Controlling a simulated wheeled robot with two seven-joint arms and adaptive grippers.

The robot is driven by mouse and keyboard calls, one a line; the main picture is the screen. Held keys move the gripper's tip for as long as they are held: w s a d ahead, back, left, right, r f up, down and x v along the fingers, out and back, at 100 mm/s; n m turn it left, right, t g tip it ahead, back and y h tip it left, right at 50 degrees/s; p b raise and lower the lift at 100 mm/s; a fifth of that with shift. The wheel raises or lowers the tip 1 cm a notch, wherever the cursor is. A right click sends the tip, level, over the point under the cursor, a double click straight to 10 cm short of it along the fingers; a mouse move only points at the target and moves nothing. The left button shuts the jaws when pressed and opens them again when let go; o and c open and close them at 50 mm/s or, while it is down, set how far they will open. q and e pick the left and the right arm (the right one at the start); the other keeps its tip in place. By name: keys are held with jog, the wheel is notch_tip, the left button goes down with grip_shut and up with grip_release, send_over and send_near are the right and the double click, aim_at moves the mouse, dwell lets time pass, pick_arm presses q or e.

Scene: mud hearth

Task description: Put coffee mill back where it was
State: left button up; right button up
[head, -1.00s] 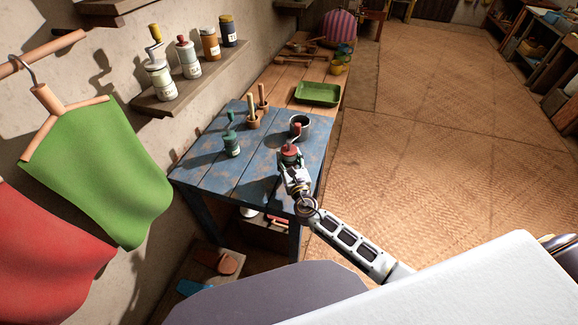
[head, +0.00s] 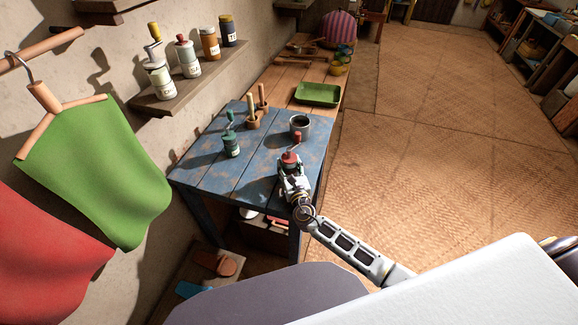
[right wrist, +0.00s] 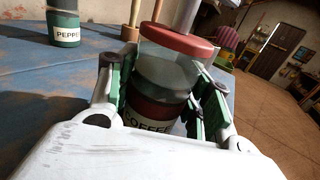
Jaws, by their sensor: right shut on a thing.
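The coffee mill (head: 290,157) has a red top and a crank with a red knob. In the right wrist view its dark red body with a COFFEE label (right wrist: 150,121) sits between the fingers, below a clear section and red lid. My right gripper (head: 291,172) is shut on it over the front right part of the blue table (head: 238,180). I cannot tell whether its base touches the table. A green pepper mill (head: 231,146) stands to its left on the table; it also shows in the right wrist view (right wrist: 63,27). My left gripper is out of view.
A grey pot (head: 300,127) stands just behind the coffee mill. A wooden holder with pestle-like sticks (head: 254,121) is further back. A wall shelf (head: 190,88) holds another mill and several jars. A green tray (head: 318,94) lies beyond. The table's front left is clear.

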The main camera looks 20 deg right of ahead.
jog(key=o, duration=1.1)
jog(key=shift+f, duration=0.1)
jog(key=shift+s+a+b, duration=0.15)
jog(key=shift+s+b, duration=0.1)
jog(key=shift+s, duration=2.75)
jog(key=shift+s+a+b, duration=0.1)
jog(key=shift+s+b, duration=0.1)
jog(key=shift+s, duration=2.8)
